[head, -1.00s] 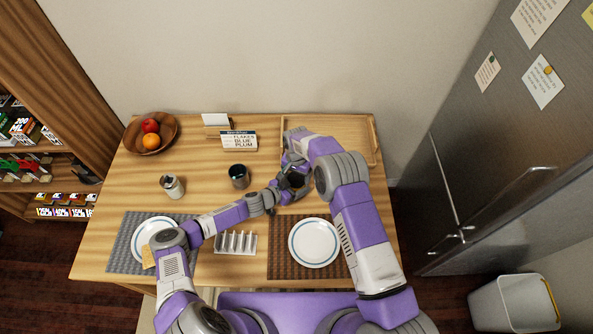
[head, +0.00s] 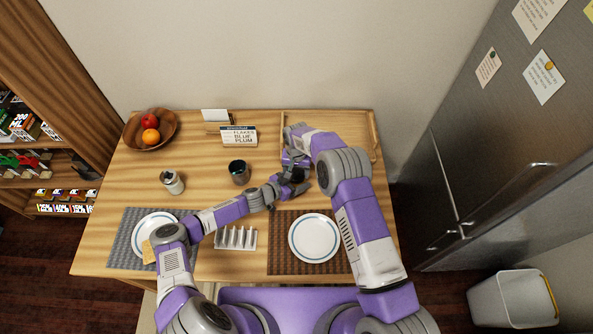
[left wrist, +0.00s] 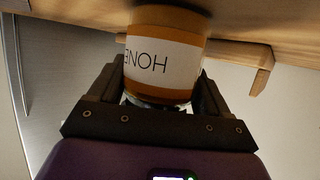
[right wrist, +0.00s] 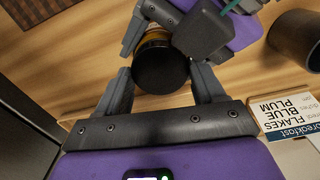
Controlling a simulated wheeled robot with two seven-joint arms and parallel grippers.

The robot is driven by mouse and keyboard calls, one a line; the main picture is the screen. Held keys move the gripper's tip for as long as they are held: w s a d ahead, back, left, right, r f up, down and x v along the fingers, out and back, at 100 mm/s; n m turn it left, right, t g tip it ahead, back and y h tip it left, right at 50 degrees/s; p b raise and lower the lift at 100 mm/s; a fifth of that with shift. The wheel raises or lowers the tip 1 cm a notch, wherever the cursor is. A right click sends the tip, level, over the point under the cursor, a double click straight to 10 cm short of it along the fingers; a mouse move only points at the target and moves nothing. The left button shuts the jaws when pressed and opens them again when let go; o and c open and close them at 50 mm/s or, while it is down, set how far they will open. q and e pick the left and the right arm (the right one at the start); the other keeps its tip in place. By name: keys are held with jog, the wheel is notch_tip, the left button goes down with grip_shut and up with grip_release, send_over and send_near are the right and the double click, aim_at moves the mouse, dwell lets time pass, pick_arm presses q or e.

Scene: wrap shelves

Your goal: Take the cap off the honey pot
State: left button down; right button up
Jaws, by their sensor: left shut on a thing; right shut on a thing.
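The honey pot (left wrist: 160,65) is an amber jar with a white label, upside down in the left wrist view. My left gripper (left wrist: 160,82) is shut on its body, one finger on each side. Its black cap (right wrist: 160,70) faces the right wrist camera, with a strip of the amber pot just beyond it. My right gripper (right wrist: 160,82) is shut on the cap, fingers on both sides. I cannot tell whether the cap and pot are apart. In the head view both grippers, left (head: 290,184) and right (head: 296,163), meet above the table and mostly hide the pot.
A dark mug (head: 238,173) and a light jar (head: 172,183) stand left of the grippers. A breakfast sign (head: 239,136) and a fruit bowl (head: 133,140) are behind. A white rack (head: 236,238) and a plate (head: 314,238) are in front. A wooden tray (head: 376,135) lies back right.

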jog(key=o, duration=1.2)
jog(key=shift+c, duration=0.2)
jog(key=shift+a, duration=0.1)
pick_arm(q)
jog(key=shift+d, duration=0.1)
jog(key=shift+s, duration=0.1)
pick_arm(e)
jog(key=shift+a+r, duration=0.1)
notch_tip(320, 180, up, 4)
jog(key=shift+r, duration=0.2)
pick_arm(q)
grip_release()
pick_arm(e)
jog(key=shift+d, duration=0.2)
